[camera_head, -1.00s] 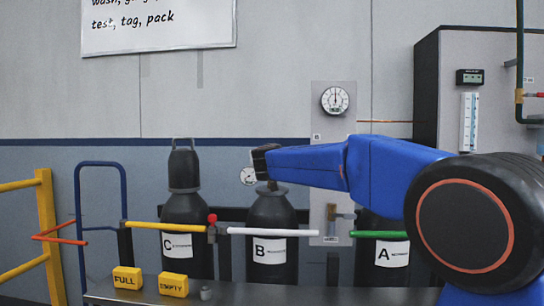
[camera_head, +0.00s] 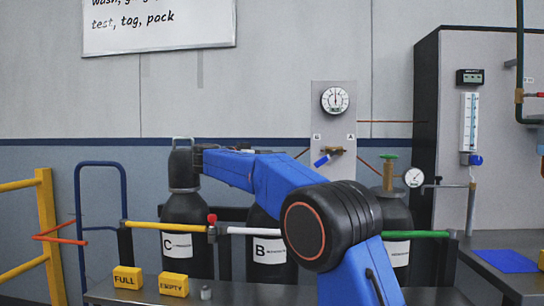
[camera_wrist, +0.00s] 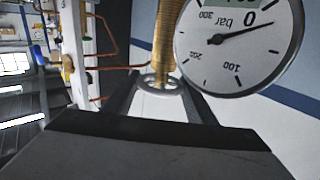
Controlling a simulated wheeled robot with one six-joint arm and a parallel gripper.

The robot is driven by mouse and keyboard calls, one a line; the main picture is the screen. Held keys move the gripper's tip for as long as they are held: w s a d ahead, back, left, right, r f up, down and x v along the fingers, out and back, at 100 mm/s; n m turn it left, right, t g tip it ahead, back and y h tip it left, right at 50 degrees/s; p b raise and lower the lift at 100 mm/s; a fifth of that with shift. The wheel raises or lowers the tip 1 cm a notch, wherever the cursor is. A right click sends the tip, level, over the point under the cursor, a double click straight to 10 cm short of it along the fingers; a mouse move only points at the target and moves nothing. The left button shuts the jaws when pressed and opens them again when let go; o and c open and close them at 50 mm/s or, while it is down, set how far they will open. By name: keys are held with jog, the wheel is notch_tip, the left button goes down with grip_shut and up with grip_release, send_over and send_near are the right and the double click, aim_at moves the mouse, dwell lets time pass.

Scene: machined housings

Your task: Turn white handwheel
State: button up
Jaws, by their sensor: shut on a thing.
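The white handwheel (camera_wrist: 160,82) shows in the wrist view as a pale spoked ring at the foot of a brass threaded stem. My gripper (camera_wrist: 160,74) is around it, one dark finger on each side, and is shut on it. In the head view my blue arm reaches left across cylinder B (camera_head: 268,251), covering its top. The handwheel and fingertips cannot be made out there.
A pressure gauge (camera_wrist: 240,28) is close to the right finger in the wrist view. Capped cylinder C (camera_head: 186,220) stands left. Cylinder A (camera_head: 397,215) with a green handwheel (camera_head: 389,157) stands right. A bench with yellow FULL (camera_head: 127,279) and EMPTY (camera_head: 173,285) blocks lies in front.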

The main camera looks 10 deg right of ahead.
jog(key=shift+m+g+h, duration=0.4)
jog(key=shift+m+g, duration=0.65)
jog(key=shift+g, duration=0.55)
jog(key=shift+m+g+h, duration=0.4)
jog(key=shift+m+g, duration=0.65)
jog(key=shift+g, duration=0.55)
jog(key=shift+m+g, duration=0.3)
jog(key=shift+g, duration=0.2)
jog(key=shift+r, duration=0.1)
jog(key=o, duration=1)
jog(key=shift+d, duration=0.1)
jog(key=shift+o, duration=0.2)
